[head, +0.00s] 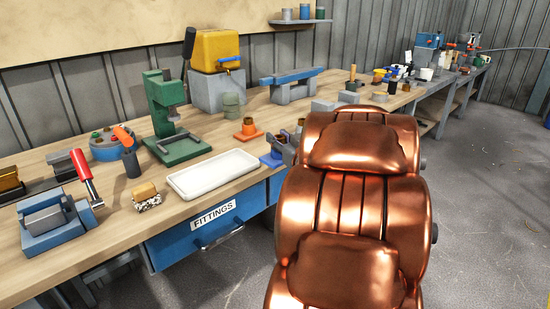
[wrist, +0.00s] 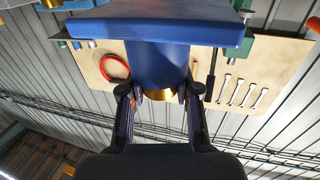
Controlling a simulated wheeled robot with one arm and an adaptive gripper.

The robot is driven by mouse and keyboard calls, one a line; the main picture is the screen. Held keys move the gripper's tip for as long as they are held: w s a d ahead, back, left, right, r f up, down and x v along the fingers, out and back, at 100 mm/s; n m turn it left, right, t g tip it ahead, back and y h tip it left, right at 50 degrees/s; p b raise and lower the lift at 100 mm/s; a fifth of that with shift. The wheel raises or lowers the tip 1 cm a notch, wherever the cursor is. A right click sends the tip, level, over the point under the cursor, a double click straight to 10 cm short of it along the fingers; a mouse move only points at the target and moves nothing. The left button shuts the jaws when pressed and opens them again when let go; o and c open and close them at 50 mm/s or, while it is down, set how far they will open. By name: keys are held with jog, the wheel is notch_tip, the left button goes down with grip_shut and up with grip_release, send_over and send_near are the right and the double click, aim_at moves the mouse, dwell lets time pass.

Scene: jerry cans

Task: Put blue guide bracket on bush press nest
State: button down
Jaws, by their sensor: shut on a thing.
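The blue guide bracket (wrist: 155,62) fills the upper middle of the wrist view, with a wide flat plate, a round boss and a brass-coloured ring at the boss end. My gripper (wrist: 157,93) is shut on the boss, one finger on each side. In the head view a blue edge of the bracket (head: 269,161) shows at the bench front; my copper arm hides much of my gripper (head: 284,150). I cannot tell whether the bracket touches the bench. The green bush press (head: 160,108) stands to the left, its nest area on the green base (head: 180,149) below the ram looking empty.
A white tray (head: 213,174) lies between the press and the bench front. A yellow machine (head: 216,52) stands at the back. Clamps and small parts crowd the left.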

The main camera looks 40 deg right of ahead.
jog(key=shift+s+f, duration=0.1)
jog(key=shift+s, duration=0.35)
jog(key=shift+w+d, duration=0.1)
jog(key=shift+w+d+f+b, duration=0.15)
jog(key=shift+w+d+f, duration=0.15)
jog(key=shift+w+d, duration=1.5)
jog(key=shift+w+d+f+b, duration=0.1)
jog(key=shift+w+d+f, duration=0.15)
jog(key=shift+w+d, duration=1.55)
jog(key=shift+w+d+f+b, duration=0.25)
jog(key=shift+w+d, duration=0.85)
jog(key=shift+w, duration=1.4)
jog(key=shift+w+d+f, duration=0.15)
jog(key=shift+w+f, duration=0.05)
jog(key=shift+f, duration=1.3)
jog(key=shift+f, duration=0.1)
